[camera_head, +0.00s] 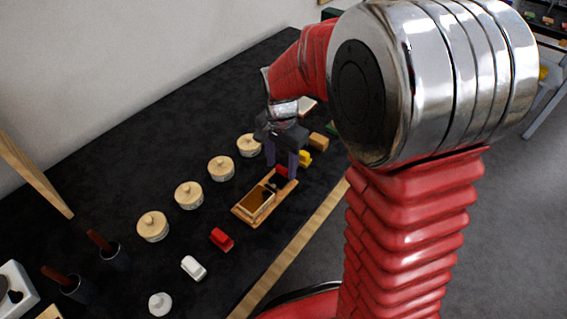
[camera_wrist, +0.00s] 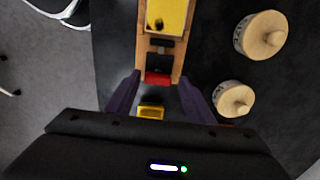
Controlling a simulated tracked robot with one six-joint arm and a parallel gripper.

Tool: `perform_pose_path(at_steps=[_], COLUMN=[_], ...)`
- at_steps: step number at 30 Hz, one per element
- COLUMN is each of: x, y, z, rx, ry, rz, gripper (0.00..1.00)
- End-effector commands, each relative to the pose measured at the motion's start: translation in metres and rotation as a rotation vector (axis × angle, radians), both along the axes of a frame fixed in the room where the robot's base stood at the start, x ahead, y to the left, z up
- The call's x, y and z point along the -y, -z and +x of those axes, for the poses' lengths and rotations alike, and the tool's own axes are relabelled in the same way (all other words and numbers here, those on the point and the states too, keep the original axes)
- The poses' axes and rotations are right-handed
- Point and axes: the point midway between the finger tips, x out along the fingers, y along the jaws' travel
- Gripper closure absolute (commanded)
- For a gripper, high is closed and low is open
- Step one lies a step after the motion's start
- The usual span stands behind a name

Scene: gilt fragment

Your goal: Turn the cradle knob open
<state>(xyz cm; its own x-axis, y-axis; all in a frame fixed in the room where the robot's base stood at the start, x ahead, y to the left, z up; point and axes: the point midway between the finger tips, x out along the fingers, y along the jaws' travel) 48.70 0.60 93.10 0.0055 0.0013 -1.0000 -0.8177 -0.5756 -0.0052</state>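The wooden cradle (camera_head: 238,212) lies on the dark table, with an open brown compartment at its near end. In the wrist view the cradle (camera_wrist: 176,66) runs up from the centre and its compartment looks yellow. A red knob (camera_wrist: 158,78) sits at its end nearest my gripper; the red part also shows in the head view (camera_head: 282,171). My gripper (camera_head: 281,173) points down over this end. In the wrist view its two dark fingers stand open, one on each side of the knob, with gaps visible. Whether either finger touches it I cannot tell.
Several lidded round pots (camera_head: 189,194) stand in a row left of the cradle. A red block (camera_head: 222,239), a white block (camera_head: 194,268) and a yellow block (camera_head: 305,158) lie nearby. The wooden table edge (camera_head: 300,240) runs close on the right.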

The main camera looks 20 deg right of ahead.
Motion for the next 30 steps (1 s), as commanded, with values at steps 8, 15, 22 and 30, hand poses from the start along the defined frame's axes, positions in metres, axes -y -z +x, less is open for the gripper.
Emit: perform_pose_path(at_steps=[8, 15, 22, 30], x=[0.001, 0.001, 0.001, 0.001], y=[0.001, -0.014, -0.050, -0.097], z=[-0.001, -0.001, 0.000, 0.001], rx=[-0.004, -0.002, -0.001, 0.001], ry=[0.000, 0.000, 0.000, 0.000], rz=[-0.001, -0.001, -0.001, -0.001], gripper=[0.48, 0.48, 0.48, 0.48])
